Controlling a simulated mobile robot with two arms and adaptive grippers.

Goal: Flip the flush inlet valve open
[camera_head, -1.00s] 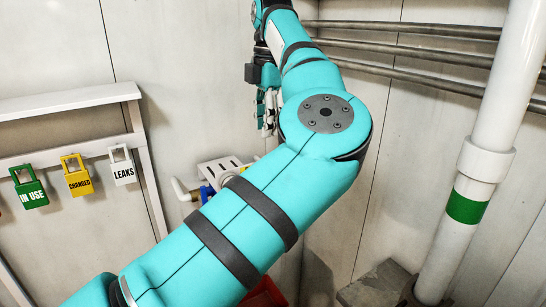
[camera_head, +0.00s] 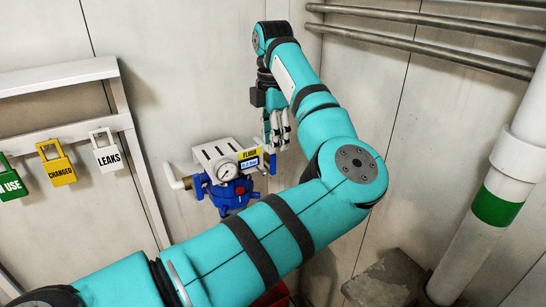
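The flush unit (camera_head: 215,155) is on the wall in the middle of the head view. It has a white slotted bracket, a round gauge (camera_head: 227,171), a yellow FLUSH label (camera_head: 249,154) and a blue body (camera_head: 229,197). White pipe (camera_head: 177,181) joins it at the left. A blue part at its left side may be a valve handle; I cannot tell its position. My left gripper (camera_head: 276,145) points down just right of the label, close to the unit's right end. Its fingers look near each other; whether they are shut is unclear. My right gripper is out of view.
My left arm crosses the lower middle and hides what is below the unit. Grey pipes (camera_head: 420,54) run along the right wall. A white vertical pipe (camera_head: 515,160) stands at right.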

